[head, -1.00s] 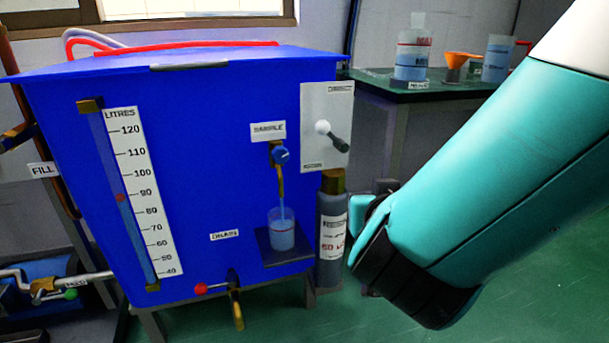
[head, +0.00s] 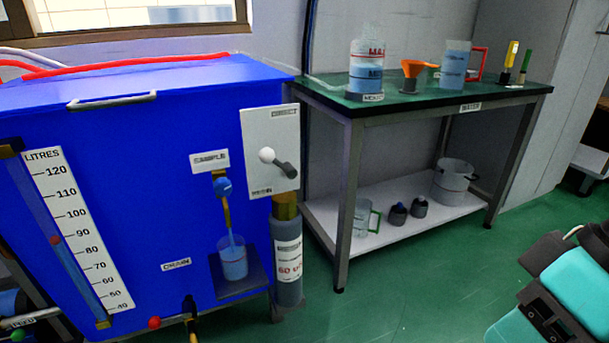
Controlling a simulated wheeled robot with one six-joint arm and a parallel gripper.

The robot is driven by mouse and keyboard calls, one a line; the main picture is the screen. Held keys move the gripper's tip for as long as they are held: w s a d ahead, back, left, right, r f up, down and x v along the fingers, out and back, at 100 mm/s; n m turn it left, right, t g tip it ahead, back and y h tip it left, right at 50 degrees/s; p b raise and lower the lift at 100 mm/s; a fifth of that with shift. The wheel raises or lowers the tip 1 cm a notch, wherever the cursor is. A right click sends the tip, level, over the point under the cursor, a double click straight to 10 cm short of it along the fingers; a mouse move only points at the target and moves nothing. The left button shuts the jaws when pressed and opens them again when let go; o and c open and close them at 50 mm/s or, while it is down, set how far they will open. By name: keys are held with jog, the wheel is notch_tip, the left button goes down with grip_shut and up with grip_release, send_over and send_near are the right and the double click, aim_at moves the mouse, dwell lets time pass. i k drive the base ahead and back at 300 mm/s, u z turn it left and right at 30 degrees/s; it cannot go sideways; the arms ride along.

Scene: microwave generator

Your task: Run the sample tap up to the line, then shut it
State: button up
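The sample tap (head: 222,187), with a blue knob and brass spout, is on the front of the blue tank (head: 130,170) under the SAMPLE label. A pale stream seems to run from its spout into a clear beaker (head: 234,264). The beaker stands upright on a dark shelf (head: 253,286) and holds blue liquid. A faint reddish line crosses the beaker; the liquid looks near it, but I cannot tell the exact level. My arm shows only at the lower right edge, far from the tap. My gripper is not visible.
A red-knobbed drain valve (head: 155,322) is low on the tank. A bench (head: 420,98) holds a bottle, funnel and jug. Green floor between is clear.

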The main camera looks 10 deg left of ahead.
aim_at(223, 187)
jog(key=z, duration=2.25)
jog(key=k, duration=0.95)
jog(key=u, duration=1.95)
jog(key=i, duration=0.3)
jog(key=u, duration=0.3)
